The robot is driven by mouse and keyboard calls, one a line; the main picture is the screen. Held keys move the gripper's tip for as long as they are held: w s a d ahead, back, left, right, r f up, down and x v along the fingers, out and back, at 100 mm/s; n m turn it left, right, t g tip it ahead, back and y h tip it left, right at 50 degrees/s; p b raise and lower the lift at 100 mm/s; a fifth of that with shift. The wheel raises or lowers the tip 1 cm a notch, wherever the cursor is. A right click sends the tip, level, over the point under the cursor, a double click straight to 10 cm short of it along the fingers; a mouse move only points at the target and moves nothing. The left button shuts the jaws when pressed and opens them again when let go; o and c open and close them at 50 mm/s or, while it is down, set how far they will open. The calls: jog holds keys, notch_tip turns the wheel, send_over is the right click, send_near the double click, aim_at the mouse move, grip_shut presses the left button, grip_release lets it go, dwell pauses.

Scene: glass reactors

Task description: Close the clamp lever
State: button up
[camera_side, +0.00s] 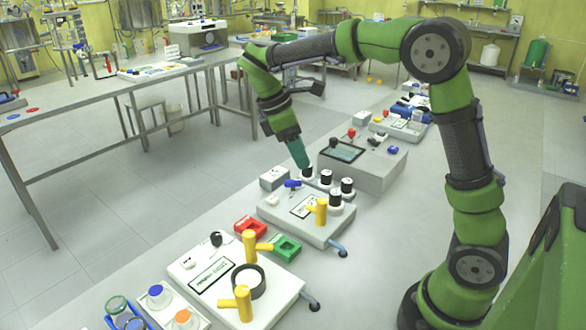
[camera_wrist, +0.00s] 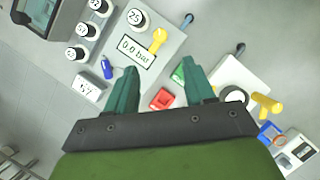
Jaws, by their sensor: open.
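A white front unit (camera_side: 205,268) carries a black ring (camera_side: 250,281) with two yellow handles, one behind (camera_side: 255,246) and one in front (camera_side: 238,302). These look like clamp parts, but which is the clamp lever I cannot tell for sure. My gripper (camera_side: 299,155) points down above the back of the middle unit, away from the ring. In the wrist view its two fingers (camera_wrist: 160,80) are apart with nothing between them.
The middle unit (camera_side: 283,217) has a yellow handle (camera_side: 318,211), a "0.0 bar" display (camera_wrist: 137,49) and black-and-white knobs (camera_side: 347,186). Red (camera_side: 250,228) and green (camera_side: 287,247) trays lie between the units. A grey unit (camera_side: 372,170) stands behind.

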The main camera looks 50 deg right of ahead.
aim_at(322, 200)
jog(key=x, duration=1.4)
jog(key=shift+f, duration=0.1)
grip_shut()
